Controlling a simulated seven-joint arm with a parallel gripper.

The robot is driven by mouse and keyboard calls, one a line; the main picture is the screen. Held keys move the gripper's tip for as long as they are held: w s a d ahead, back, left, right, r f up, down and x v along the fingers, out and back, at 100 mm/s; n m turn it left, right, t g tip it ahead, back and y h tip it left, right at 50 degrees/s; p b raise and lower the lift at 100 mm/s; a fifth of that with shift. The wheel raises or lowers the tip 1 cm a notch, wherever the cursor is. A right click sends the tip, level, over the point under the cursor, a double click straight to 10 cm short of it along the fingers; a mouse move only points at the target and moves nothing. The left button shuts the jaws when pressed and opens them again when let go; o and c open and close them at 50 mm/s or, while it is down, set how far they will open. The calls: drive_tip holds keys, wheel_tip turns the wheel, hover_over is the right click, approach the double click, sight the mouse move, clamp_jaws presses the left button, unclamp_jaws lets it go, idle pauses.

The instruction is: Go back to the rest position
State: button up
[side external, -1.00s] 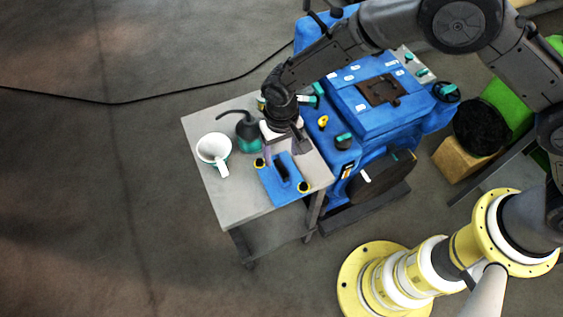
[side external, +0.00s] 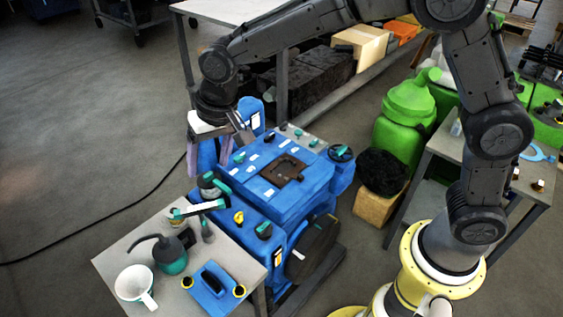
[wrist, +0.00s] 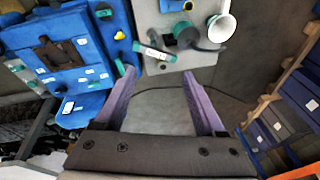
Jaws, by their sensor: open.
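My gripper (side external: 221,160) is raised beside the far left side of the blue diesel engine (side external: 275,180) in the side external view, above the bench level. Its two purple-grey fingers are spread apart with nothing between them. In the wrist view my gripper (wrist: 157,95) is open and empty, with grey floor beyond the fingertips. The engine also shows at the upper left of the wrist view (wrist: 85,40). A blue part with a handle (side external: 212,285) lies on the grey bench (side external: 120,245), away from my gripper.
On the bench stand a dark oil can with a teal base (side external: 170,258) and a white funnel-like cup (side external: 135,285). A green container (side external: 405,115) and a cardboard box (side external: 380,205) stand right of the engine. A long table (side external: 240,15) is behind.

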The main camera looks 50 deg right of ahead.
drive_tip(key=s+d+r+m+t, duration=0.1)
drive_tip(key=s+d+r+t, duration=0.1)
drive_tip(key=s+d+r, duration=0.45)
drive_tip(key=s+d+r+t, duration=0.1)
drive_tip(key=s+d+r, duration=0.3)
drive_tip(key=d+r, duration=0.4)
drive_tip(key=s+d+f+n, duration=0.1)
drive_tip(key=s+d+f, duration=0.2)
drive_tip(key=s, duration=0.5)
drive_tip(key=s+d+f+n+h, duration=0.1)
drive_tip(key=s+d+f, duration=0.3)
drive_tip(key=s, duration=0.5)
drive_tip(key=shift+s+n, duration=0.15)
drive_tip(key=shift+n, duration=0.25)
drive_tip(key=shift+f, duration=0.1)
